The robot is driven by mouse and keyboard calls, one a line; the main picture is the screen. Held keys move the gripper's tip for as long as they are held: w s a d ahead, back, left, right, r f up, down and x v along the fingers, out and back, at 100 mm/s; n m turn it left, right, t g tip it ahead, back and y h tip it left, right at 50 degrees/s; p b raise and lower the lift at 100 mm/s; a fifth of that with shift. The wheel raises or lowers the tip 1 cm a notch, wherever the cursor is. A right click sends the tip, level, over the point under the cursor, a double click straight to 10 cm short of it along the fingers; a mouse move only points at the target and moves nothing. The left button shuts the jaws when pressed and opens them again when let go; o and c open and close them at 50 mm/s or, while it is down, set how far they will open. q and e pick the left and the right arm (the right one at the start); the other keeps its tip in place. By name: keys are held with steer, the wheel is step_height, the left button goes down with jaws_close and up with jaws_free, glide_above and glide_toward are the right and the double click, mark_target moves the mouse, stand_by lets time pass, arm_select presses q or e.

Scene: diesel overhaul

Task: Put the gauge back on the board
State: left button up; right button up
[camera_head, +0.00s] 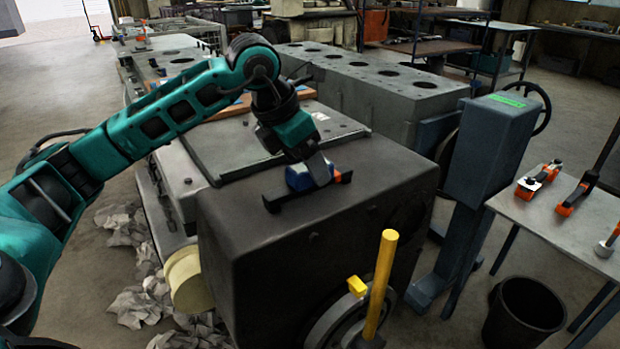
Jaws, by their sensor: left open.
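What looks like the gauge, a blue body on a long black bar (279,197), lies on the top of a dark engine block (375,167), with a small red part at its right end. My left gripper (317,170) points down at the blue body. A grey finger covers part of the blue. The jaws are open, and the far finger is hidden, so I cannot tell whether they touch it. A brown wooden board (225,112) lies on the engine behind, partly hidden by my left arm; it appears to be the board. My right gripper is not in view.
A yellow upright bar (380,285) stands before the dark block near a wheel. A blue-grey post (490,145) rises at the right. A table (560,215) there holds orange tools (538,180). A black bin (523,315) and crumpled paper (140,305) are on the floor.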

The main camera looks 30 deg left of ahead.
arm_select(q)
steer(key=x, duration=0.4)
steer(key=shift+w, duration=0.1)
steer(key=c, duration=1.2)
steer(key=shift+r, duration=0.1)
steer(key=shift+c, duration=0.6)
steer(key=shift+r, duration=0.1)
